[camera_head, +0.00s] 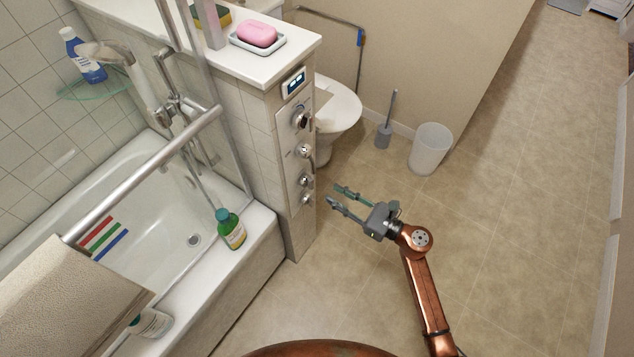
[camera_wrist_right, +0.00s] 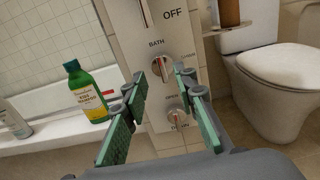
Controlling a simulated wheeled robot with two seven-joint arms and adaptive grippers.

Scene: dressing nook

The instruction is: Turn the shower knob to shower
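The control panel (camera_head: 293,165) is on the end face of the half-wall and carries several silver knobs. My right gripper (camera_head: 340,194) is open and empty, with green finger pads. It points at the lower part of the panel from the right, apart from it. In the right wrist view its fingertips (camera_wrist_right: 158,82) frame the BATH knob. My left gripper is not in view.
A small display (camera_head: 294,82) tops the panel. The toilet (camera_head: 335,108), brush (camera_head: 384,135) and white bin (camera_head: 430,149) stand behind my right gripper. A green bottle (camera_head: 230,229) stands on the bathtub rim (camera_head: 262,226). The floor to the right is clear.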

